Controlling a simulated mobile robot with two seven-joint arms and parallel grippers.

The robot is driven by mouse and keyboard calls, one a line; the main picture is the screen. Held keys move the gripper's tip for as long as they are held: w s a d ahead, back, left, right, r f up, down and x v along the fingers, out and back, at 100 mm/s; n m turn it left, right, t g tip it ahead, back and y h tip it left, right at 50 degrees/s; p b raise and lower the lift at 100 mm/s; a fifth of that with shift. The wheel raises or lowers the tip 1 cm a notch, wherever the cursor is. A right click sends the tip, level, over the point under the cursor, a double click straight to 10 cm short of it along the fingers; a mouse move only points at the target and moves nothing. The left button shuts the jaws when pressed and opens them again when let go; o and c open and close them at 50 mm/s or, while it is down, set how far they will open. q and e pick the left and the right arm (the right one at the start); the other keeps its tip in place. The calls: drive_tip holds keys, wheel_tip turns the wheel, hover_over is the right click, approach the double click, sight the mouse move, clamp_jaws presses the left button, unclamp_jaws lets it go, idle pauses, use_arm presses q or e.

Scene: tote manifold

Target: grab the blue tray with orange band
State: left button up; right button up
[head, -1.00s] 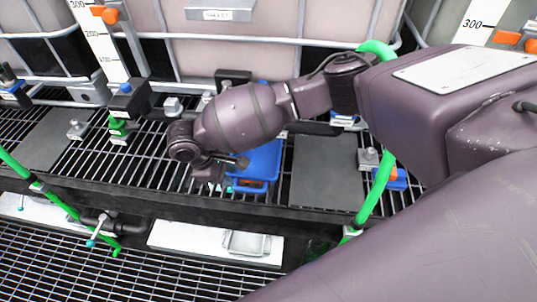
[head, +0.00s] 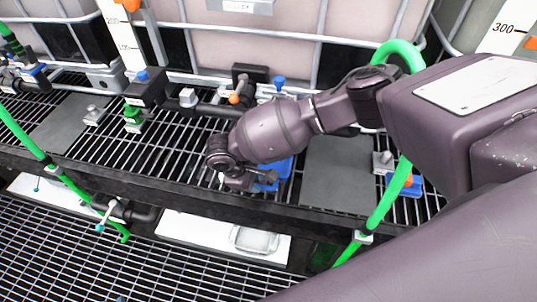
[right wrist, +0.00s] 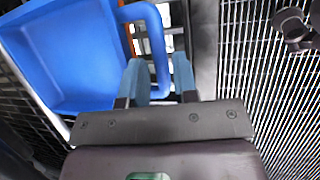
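The blue tray (head: 284,168) sits on the black grating shelf in the head view, mostly hidden behind my right forearm and wrist. In the right wrist view the tray (right wrist: 65,50) fills the upper left, with a thin orange band (right wrist: 127,28) along its right side. Its blue looped handle (right wrist: 153,35) reaches out toward my gripper. My right gripper (right wrist: 160,82) is open, with its two pale blue-grey fingers on either side of the handle. Whether they touch it I cannot tell. In the head view the right gripper (head: 252,184) is at the tray's front side. My left gripper is not in view.
A grey plate (head: 338,172) lies on the shelf right of the tray. A green hose (head: 384,195) runs down beyond it. Valves and dark pipes (head: 210,107) stand behind, before large caged totes (head: 255,60). A white ledge (head: 200,232) lies below the shelf's front edge.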

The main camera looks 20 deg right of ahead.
drive_tip(key=shift+x, duration=1.25)
drive_tip(key=shift+c, duration=0.2)
clamp_jaws()
drive_tip(key=shift+r, duration=0.1)
